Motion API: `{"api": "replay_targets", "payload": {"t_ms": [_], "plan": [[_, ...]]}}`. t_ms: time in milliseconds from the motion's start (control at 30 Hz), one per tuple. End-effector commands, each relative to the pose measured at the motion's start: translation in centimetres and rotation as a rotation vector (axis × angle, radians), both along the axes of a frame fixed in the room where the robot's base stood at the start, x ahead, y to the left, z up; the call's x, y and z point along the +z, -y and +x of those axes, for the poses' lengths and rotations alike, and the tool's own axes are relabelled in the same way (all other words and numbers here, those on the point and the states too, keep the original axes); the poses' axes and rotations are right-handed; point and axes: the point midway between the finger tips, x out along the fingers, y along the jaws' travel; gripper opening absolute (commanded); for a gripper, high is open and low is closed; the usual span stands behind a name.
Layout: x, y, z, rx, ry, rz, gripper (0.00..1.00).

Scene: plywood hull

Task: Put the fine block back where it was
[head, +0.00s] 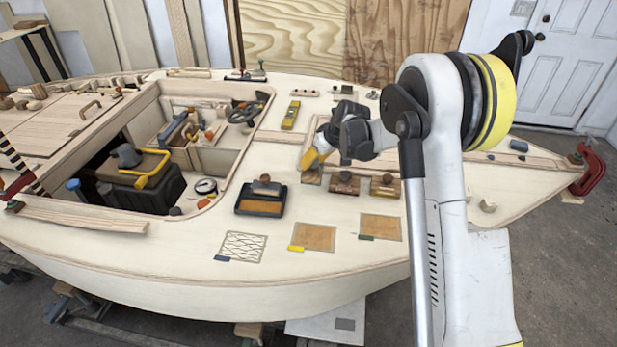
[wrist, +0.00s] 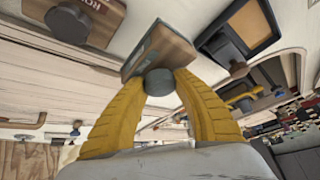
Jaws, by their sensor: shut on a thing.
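My gripper (wrist: 160,82) is shut on the round grey knob of a wooden block (wrist: 163,48) with a blue-grey edge. In the head view my gripper (head: 310,160) is low over the deck, at the left end of a row of knobbed blocks.
Another knobbed block (head: 384,187) stands farther right. A black tray (head: 240,207) lies left of my gripper. In front are a mesh patch (head: 241,247) and two brown patches (head: 314,237) (head: 381,228), with clear deck between. The open cockpit (head: 200,150) holds tools and a toolbox.

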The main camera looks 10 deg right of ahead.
Motion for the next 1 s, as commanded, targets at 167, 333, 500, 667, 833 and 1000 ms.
{"api": "replay_targets", "payload": {"t_ms": [167, 333, 500, 667, 833, 1000], "plan": [[-0.9, -0.9, 0.7, 0.000, 0.001, 0.000, 0.00], [-3.2, -0.9, 0.7, 0.000, 0.000, 0.000, 0.00], [-4.8, -0.9, 0.7, 0.000, 0.001, 0.000, 0.00], [-4.6, -0.9, 0.7, 0.000, 0.000, 0.000, 0.00], [-5.0, -0.9, 0.7, 0.000, 0.000, 0.000, 0.36], [-4.9, -0.9, 0.6, 0.000, 0.000, 0.000, 0.52]]}}
